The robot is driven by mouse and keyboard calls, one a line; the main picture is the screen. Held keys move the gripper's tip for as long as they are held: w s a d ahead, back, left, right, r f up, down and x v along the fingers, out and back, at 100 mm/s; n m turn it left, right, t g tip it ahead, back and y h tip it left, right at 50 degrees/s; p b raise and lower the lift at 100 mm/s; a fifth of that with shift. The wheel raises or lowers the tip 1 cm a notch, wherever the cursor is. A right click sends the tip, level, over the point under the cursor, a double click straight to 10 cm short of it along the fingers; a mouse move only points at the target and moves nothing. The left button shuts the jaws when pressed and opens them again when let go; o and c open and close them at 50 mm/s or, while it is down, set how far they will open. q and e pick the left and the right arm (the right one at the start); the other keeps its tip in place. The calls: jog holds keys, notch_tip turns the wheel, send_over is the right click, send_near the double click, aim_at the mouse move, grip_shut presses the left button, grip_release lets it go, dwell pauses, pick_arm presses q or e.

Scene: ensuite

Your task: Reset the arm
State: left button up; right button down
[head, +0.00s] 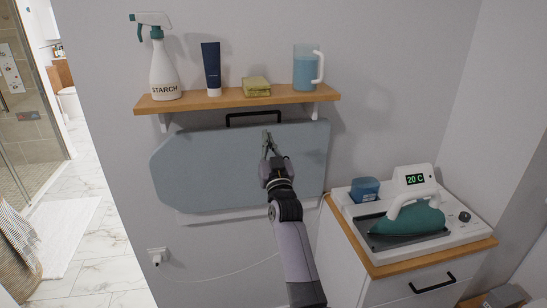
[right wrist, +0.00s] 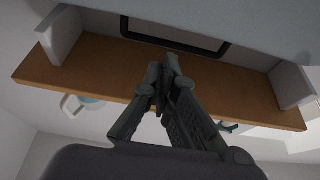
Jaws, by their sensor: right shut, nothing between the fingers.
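My right arm reaches up from the bottom of the head view. Its right gripper (head: 267,137) is shut and empty, pointing up in front of the folded grey-blue ironing board (head: 215,170) on the wall. In the right wrist view the gripper's fingertips (right wrist: 169,62) meet, with the board's black handle (right wrist: 180,42) and the underside of the wooden shelf (right wrist: 80,78) beyond them. Whether the gripper touches the board cannot be told. My left gripper does not show in either view.
The wooden shelf (head: 235,98) holds a starch spray bottle (head: 163,75), a dark tube (head: 211,68), a sponge stack (head: 256,87) and a blue jug (head: 305,70). At right, a cabinet (head: 400,285) carries a teal iron (head: 410,220) on its station. Open floor (head: 105,250) lies at left.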

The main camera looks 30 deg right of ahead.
jog(key=shift+s+a+b, duration=0.75)
jog(key=shift+s+a, duration=0.2)
jog(key=shift+s, duration=2.55)
jog(key=s+a+f+n+g+y, duration=0.1)
jog(key=s+a+f+g+y, duration=0.15)
jog(key=f, duration=1.15)
jog(key=s+a+f+n+g+y, duration=0.1)
jog(key=a+f+g, duration=0.25)
jog(key=f, duration=0.95)
jog(key=s+a+f+n+g+y, duration=0.1)
jog(key=a+f+n+g+y, duration=0.15)
jog(key=f, duration=1.15)
jog(key=s+a+f+g, duration=0.3)
jog(key=s+f+g, duration=0.2)
jog(key=s+f, duration=1.35)
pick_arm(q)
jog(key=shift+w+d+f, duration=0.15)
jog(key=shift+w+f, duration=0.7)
pick_arm(e)
jog(key=s+f+g, duration=0.2)
jog(key=s+f, duration=0.3)
jog(key=s, duration=0.6)
jog(key=s+d+f+g, duration=0.1)
jog(key=s+f, duration=0.5)
jog(key=s, duration=0.6)
jog(key=s+d+f+n+g, duration=0.1)
jog(key=s+f+g, duration=0.3)
jog(key=s, duration=0.8)
jog(key=shift+d+f, duration=0.2)
jog(key=shift+f, duration=0.6)
